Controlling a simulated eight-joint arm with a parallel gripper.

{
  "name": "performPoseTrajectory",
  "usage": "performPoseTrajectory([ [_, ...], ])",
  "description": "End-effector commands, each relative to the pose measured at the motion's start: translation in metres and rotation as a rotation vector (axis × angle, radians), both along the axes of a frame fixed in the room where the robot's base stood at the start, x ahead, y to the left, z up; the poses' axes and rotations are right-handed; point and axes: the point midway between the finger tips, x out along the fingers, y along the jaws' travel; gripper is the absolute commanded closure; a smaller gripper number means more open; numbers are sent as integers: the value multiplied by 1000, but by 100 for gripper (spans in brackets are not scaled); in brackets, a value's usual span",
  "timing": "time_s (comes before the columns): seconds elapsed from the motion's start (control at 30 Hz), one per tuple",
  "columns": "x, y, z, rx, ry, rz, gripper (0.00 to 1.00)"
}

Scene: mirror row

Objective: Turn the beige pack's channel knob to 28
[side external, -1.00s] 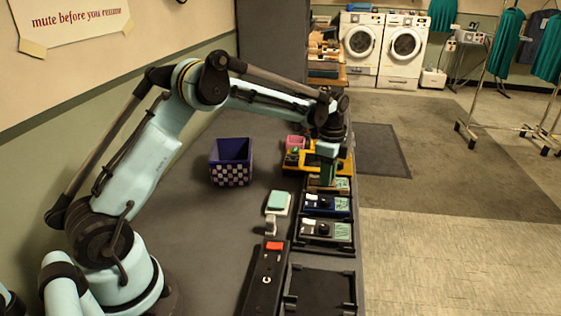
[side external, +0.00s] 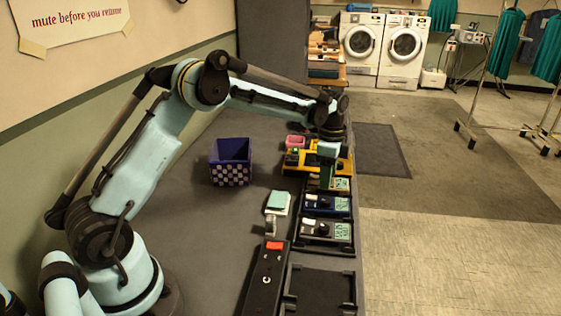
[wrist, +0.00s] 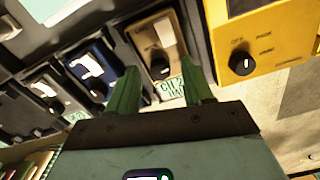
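The beige pack (wrist: 144,37) lies in the row of packs, seen in the wrist view with its black channel knob (wrist: 160,68) and a pale label. Its greenish display (wrist: 171,89) starts with "CH 2"; the rest is hard to read. My gripper (wrist: 159,76) has two green fingers, parted, one to each side of the knob in the picture. I cannot tell whether they touch it. In the side view my gripper (side external: 326,184) points down over the beige pack, whose display (side external: 342,184) shows beside the fingers; the knob is hidden there.
A yellow unit (side external: 341,163) with its own knob stands just behind the beige pack. A purple basket (side external: 231,150) and a black box with a red button (side external: 273,245) stand to the left.

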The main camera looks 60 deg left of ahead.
Motion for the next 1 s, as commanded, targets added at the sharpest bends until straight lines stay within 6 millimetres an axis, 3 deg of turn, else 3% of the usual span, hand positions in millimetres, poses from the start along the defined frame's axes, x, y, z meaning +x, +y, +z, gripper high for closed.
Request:
performPoseTrajectory([
  [0.37,0,0,9,0,0,0,50],
  [0.8,0,0,90,0,0,0,50],
  [1.0,0,0,113,0,0,0,50],
])
